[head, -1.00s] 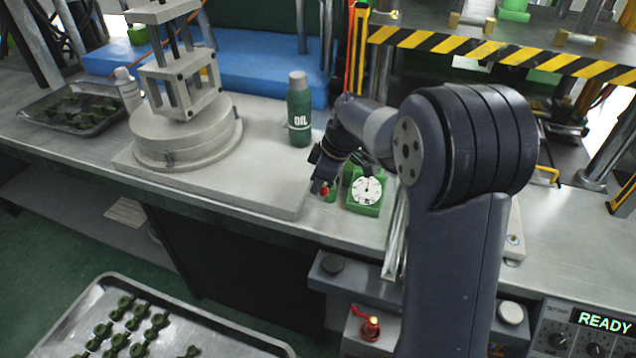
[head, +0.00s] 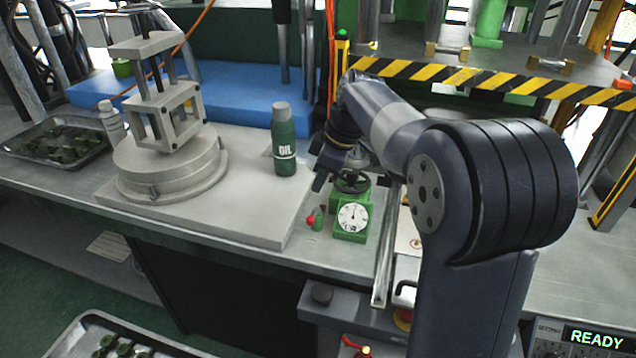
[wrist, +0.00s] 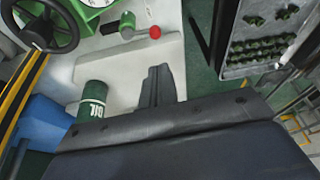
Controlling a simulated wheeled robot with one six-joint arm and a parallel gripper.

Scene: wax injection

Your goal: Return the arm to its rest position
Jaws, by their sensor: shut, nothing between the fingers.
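My gripper (head: 321,182) hangs over the bench beside the green dial gauge (head: 352,217), to its upper left in the head view. Its fingers are together and hold nothing. They also show in the wrist view (wrist: 158,72), pointing over the pale plate. My dark arm bends from the right foreground toward the back of the bench, then down to the gripper. The green oil bottle (head: 283,140) stands upright to the left of the gripper. In the wrist view the bottle (wrist: 92,101) shows left of the fingers.
A dark handwheel (head: 352,182) sits above the gauge, with a red-knobbed lever (head: 312,220) to its left. A round wax pot (head: 170,165) with a frame stands on the left. A striped barrier (head: 480,82) crosses the back right. Trays (head: 60,142) of green parts lie left.

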